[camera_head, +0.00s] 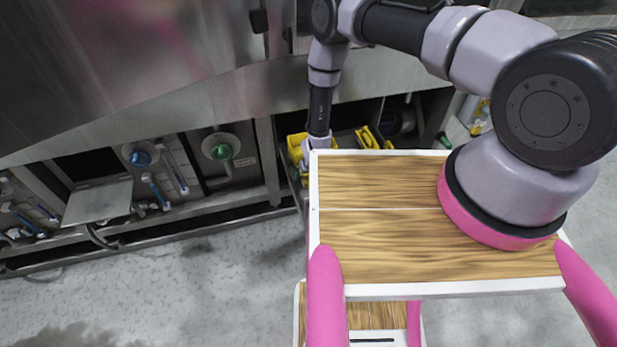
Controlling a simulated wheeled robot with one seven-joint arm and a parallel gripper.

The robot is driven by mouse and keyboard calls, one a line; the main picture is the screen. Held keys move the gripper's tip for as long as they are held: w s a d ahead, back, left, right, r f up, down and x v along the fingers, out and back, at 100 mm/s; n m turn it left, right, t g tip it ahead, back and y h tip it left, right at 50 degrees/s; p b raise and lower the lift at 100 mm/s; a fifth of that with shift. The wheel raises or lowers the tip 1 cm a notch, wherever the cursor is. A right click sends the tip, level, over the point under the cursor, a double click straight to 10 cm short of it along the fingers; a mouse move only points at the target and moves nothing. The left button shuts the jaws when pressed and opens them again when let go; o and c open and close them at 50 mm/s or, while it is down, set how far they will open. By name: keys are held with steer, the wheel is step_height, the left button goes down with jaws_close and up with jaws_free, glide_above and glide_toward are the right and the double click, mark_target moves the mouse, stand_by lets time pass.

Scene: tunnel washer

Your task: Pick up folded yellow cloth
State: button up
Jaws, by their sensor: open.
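My gripper (309,155) is at the lower end of my arm, left of centre. It points down at the foot of the machine, and my wooden top partly hides it. Its fingers are small and hard to make out, but it is open. A yellow item (296,147) shows right beside and behind my gripper. A second yellow item (367,138) with dark parts lies a little to the right, inside the dark opening. I cannot tell which of them is a folded cloth, nor whether my gripper touches the nearer one.
The large metal washer (190,60) overhangs the lower openings. Valves with a blue knob (140,157) and a green knob (221,151) stand at left. A metal rail (150,237) runs along its foot. The grey floor (170,290) in front is clear.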

steer(key=shift+f, duration=0.25)
stand_by(0.4)
steer(key=c, duration=1.3)
steer(key=shift+r, duration=0.15)
